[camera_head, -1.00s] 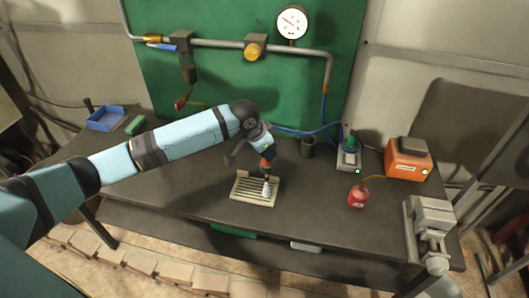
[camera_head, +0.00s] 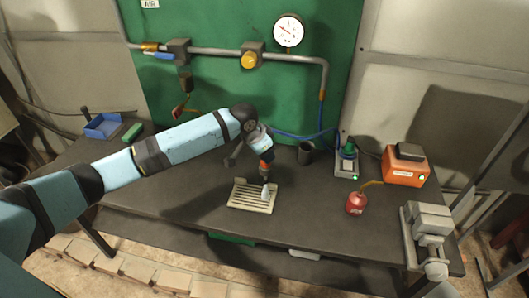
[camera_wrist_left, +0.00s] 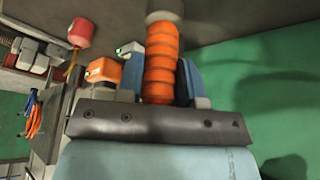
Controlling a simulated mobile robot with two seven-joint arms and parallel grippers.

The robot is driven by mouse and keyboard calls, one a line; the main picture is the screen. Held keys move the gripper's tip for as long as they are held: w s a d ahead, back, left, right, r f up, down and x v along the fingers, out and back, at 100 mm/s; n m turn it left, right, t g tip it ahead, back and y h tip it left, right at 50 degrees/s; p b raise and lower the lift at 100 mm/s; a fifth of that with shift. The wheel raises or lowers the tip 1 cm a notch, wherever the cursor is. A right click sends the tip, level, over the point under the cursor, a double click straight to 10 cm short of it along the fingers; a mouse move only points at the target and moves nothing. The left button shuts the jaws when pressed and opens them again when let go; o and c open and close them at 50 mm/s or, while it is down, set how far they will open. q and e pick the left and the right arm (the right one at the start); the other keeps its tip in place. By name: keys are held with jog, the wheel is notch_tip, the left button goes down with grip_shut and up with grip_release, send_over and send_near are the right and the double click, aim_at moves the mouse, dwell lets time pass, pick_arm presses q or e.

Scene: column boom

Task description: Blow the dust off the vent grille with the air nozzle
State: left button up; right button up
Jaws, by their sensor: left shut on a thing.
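The vent grille (camera_head: 245,197) is a cream slatted plate that lies on the dark bench. My left gripper (camera_head: 265,168) is above its right side and is shut on the air nozzle (camera_head: 266,187). The nozzle has an orange ribbed grip and a pale tip that points down at the right part of the grille; I cannot tell whether the tip touches it. In the left wrist view the orange grip (camera_wrist_left: 161,62) sits between the blue fingers. Dust on the grille is too small to make out. My right gripper is not in view.
A red oil can (camera_head: 356,203), an orange box (camera_head: 404,168) and a vise (camera_head: 428,225) stand to the right. A dark cup (camera_head: 305,153) and blue hose are behind the gripper. A blue tray (camera_head: 103,126) is at the far left. The bench left of the grille is clear.

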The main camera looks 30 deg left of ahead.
pick_arm(q)
jog(key=shift+a, duration=0.15)
dwell(0.3)
jog(key=shift+s+a, duration=0.3)
jog(key=shift+a, duration=0.75)
jog(key=shift+s+a, duration=0.25)
jog(key=shift+a, duration=0.8)
jog(key=shift+s+a, duration=0.3)
jog(key=shift+a, duration=0.8)
jog(key=shift+s+a, duration=0.25)
jog(key=shift+a, duration=0.8)
jog(key=shift+r, duration=0.1)
notch_tip(320, 180, up, 6)
jog(key=shift+f, duration=0.1)
jog(key=shift+a, duration=0.1)
